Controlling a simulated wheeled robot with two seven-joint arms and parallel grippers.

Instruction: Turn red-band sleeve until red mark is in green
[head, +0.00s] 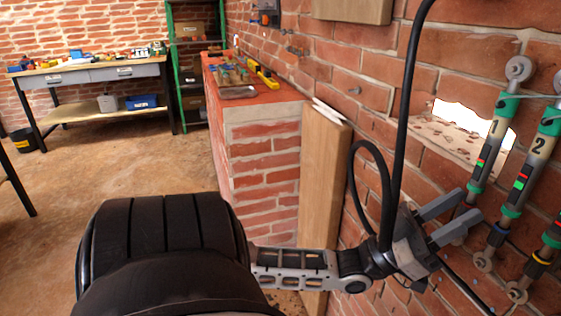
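Several slanted grey-and-green rods hang on the brick wall at the right. The rod marked 1 (489,143) has a window with small red and green marks above its lower green collar. The rod marked 2 (539,148) has similar marks and a blue band low down. A third rod (549,243), cut by the picture edge, has a yellow band. My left gripper (473,205) is open, its two grey fingers reaching to the lower end of rod 1. The red-band sleeve is not clearly visible there. I cannot tell whether the fingers touch the rod. My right gripper is not in view.
A wooden board (323,180) leans by a brick ledge (262,98) carrying tools and a yellow level. A workbench (92,75) and green shelf stand at the back. The floor between is clear.

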